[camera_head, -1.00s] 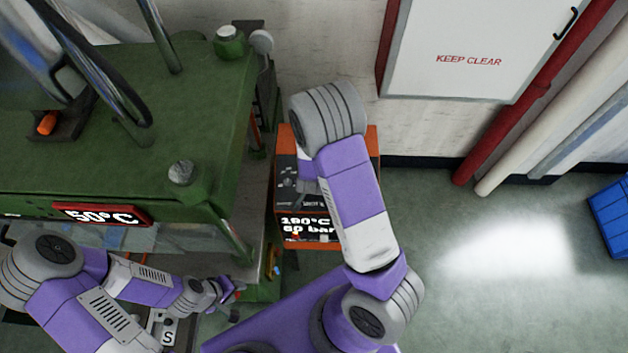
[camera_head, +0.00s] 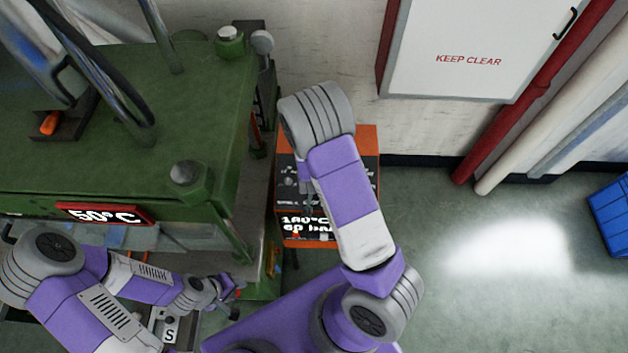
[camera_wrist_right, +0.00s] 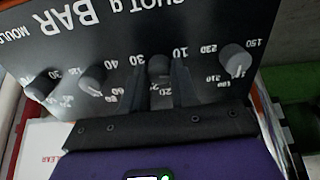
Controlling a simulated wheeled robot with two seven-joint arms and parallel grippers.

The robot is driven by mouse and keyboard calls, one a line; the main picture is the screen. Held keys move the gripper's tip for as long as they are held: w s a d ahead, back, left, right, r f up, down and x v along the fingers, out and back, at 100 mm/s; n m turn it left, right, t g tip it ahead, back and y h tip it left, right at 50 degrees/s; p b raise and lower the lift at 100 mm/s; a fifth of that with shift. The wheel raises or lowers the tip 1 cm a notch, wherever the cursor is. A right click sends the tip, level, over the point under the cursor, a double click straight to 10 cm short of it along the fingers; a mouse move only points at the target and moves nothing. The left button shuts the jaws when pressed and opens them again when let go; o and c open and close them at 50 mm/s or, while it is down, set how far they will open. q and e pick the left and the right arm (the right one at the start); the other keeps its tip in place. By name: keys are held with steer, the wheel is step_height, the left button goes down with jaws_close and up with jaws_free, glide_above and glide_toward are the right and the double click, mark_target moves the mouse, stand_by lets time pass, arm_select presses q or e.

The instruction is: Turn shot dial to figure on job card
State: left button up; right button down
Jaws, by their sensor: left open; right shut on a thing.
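The shot dial (camera_wrist_right: 160,66) is a dark round knob under the upside-down word SHOT on a black panel (camera_wrist_right: 115,42) in the right wrist view. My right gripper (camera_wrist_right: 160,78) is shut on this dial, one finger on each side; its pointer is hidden. My left gripper (camera_head: 229,295) is open and empty beside the green machine. I cannot make out a job card.
Other knobs, a temperature dial (camera_wrist_right: 236,60), a bar dial (camera_wrist_right: 92,78) and a mould dial (camera_wrist_right: 40,88), flank the shot dial closely. The orange-framed control box (camera_head: 368,150) stands by the wall.

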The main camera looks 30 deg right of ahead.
steer(key=c, duration=0.9)
jaws_free()
steer(key=shift+o, duration=0.2)
steer(key=shift+r, duration=0.1)
steer(key=p+v, duration=0.1)
steer(key=v, duration=0.6)
steer(key=shift+r+p, duration=0.15)
steer(key=shift+p, duration=0.2)
steer(key=shift+s, duration=0.2)
